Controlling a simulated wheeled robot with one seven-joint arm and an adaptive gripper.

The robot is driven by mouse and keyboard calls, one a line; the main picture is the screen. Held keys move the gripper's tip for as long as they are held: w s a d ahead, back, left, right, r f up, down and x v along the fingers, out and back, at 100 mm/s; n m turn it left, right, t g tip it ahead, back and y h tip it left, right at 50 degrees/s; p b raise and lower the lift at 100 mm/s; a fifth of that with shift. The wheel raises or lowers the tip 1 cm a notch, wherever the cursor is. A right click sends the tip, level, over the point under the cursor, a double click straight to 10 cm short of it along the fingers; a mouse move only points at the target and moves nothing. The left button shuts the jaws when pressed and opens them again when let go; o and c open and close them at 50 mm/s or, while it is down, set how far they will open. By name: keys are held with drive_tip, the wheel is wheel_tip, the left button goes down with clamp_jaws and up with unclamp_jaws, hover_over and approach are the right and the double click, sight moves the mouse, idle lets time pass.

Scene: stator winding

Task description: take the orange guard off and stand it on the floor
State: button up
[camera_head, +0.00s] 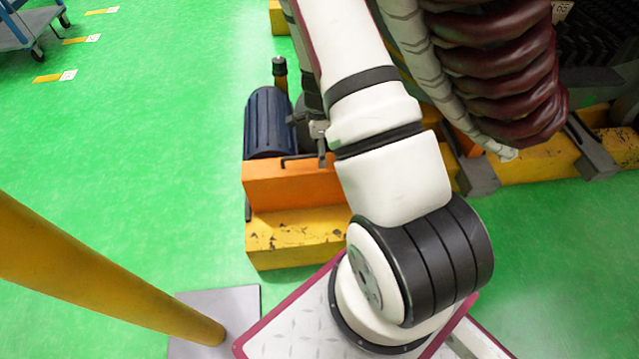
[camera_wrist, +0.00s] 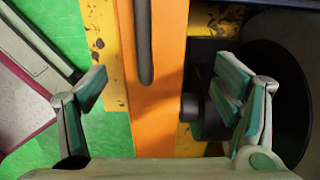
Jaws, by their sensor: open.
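The orange guard (camera_head: 290,187) sits on a worn yellow base beside a dark blue motor in the head view. It has a dark bar handle (camera_head: 303,158) along its top. In the wrist view the guard (camera_wrist: 165,110) runs upright down the middle, with the end of the handle (camera_wrist: 144,45) above centre. My gripper (camera_wrist: 165,90) is open, with one finger on each side of the guard and a gap on both sides. In the head view my gripper (camera_head: 319,135) shows only in part, near the handle's right end; my arm hides the rest.
The blue motor (camera_head: 268,122) stands just behind the guard. The yellow base (camera_head: 290,240) lies under it. A yellow post (camera_head: 100,270) on a grey plate rises at the left. Green floor (camera_head: 150,170) is clear left of the guard. A blue trolley (camera_head: 28,25) stands far left.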

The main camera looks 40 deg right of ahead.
sight(320, 178)
drive_tip(key=f+b, duration=0.1)
drive_tip(key=f, duration=0.2)
drive_tip(key=f+b, duration=0.1)
drive_tip(key=f, duration=0.1)
drive_tip(key=shift+s+a+f+b, duration=0.1)
drive_tip(key=shift+s+a+b, duration=0.15)
drive_tip(key=shift+a+b, duration=0.1)
drive_tip(key=c, duration=1.2)
drive_tip(key=shift+c, duration=0.7)
drive_tip(key=shift+r, duration=0.2)
